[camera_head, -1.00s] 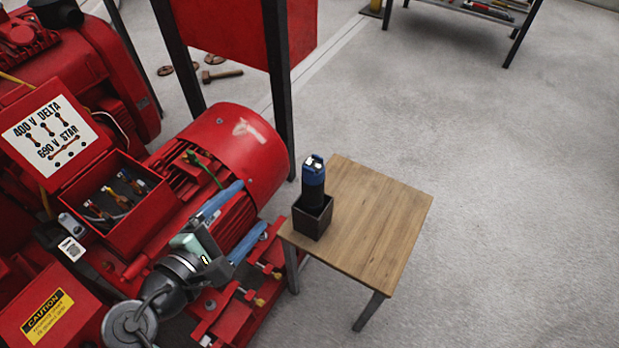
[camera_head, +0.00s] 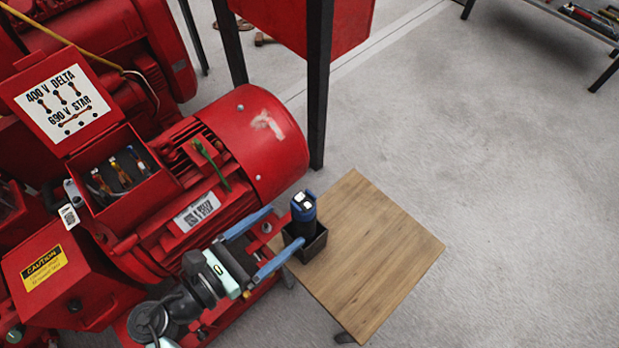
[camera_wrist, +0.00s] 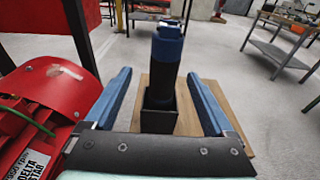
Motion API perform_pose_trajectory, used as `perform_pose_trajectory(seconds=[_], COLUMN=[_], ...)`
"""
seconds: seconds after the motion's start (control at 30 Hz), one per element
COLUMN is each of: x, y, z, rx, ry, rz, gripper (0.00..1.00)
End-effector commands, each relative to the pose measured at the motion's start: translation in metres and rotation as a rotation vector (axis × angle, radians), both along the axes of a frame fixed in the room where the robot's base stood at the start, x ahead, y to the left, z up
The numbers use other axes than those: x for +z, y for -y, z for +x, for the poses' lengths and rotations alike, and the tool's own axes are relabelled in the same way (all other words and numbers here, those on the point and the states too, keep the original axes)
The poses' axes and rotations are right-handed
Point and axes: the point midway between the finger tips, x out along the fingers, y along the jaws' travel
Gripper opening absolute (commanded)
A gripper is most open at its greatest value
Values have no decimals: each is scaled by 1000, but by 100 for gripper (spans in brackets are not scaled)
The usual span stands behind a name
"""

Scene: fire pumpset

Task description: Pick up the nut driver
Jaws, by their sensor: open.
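The nut driver (camera_head: 303,213) looks like a black and blue tool standing upright in a small dark square holder (camera_head: 313,245) on the left part of a wooden table. It also shows in the wrist view (camera_wrist: 164,70), upright and ahead of the fingers. My gripper (camera_head: 276,238) is open, its two blue fingers pointing at the tool. In the wrist view the fingers (camera_wrist: 165,88) lie on either side of the holder and the tool's lower part. I see no contact with the tool, and its lower end is hidden inside the holder.
The wooden table (camera_head: 385,250) is bare right of the holder. A red motor (camera_head: 250,140) with an open terminal box (camera_head: 120,175) stands close on the left. A dark post (camera_head: 318,90) rises behind the table.

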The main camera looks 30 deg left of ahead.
Motion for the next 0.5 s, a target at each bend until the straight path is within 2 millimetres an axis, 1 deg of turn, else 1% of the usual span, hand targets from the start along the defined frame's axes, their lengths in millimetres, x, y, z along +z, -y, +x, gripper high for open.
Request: perform_pose_trajectory(seconds=[0.03,0.13,0.23,0.37,0.5], x=[-3,-5,-6,-7,-11], y=[4,9,13,16,27], z=[10,25,35,41,57], rx=[-4,-2,-1,0,-4], ry=[1,3,1,0,2], rz=[1,2,2,1,3], gripper=[88,88,88,88,88])
